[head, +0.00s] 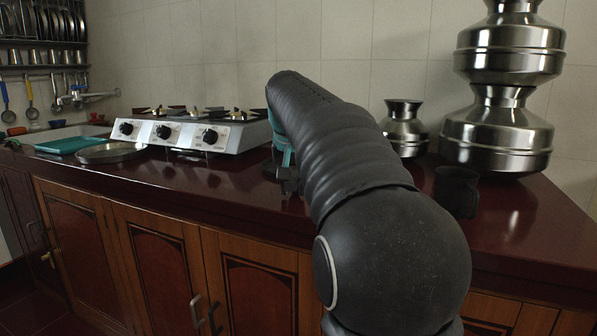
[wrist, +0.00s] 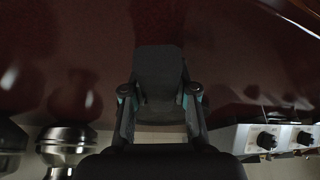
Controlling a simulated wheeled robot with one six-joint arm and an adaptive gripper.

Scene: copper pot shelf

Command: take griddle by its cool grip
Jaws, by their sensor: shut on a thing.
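My gripper (head: 288,180) is low over the dark red counter, in front of the right end of the stove and partly behind my arm. In the wrist view, its two fingers (wrist: 160,98) stand either side of a dark, blocky piece (wrist: 158,68) and are closed on it. The piece is nearly as dark as its surroundings, and I cannot tell whether it is the griddle's grip. I cannot make out a griddle plate in either view. A shallow round metal pan (head: 110,153) lies on the counter at left, far from my gripper.
A white stove (head: 190,133) stands behind and left of my gripper; it also shows in the wrist view (wrist: 270,138). A small steel pot (head: 404,132), stacked steel pots (head: 497,135) and a black cup-like thing (head: 457,192) are at right. A teal tray (head: 72,145) is far left.

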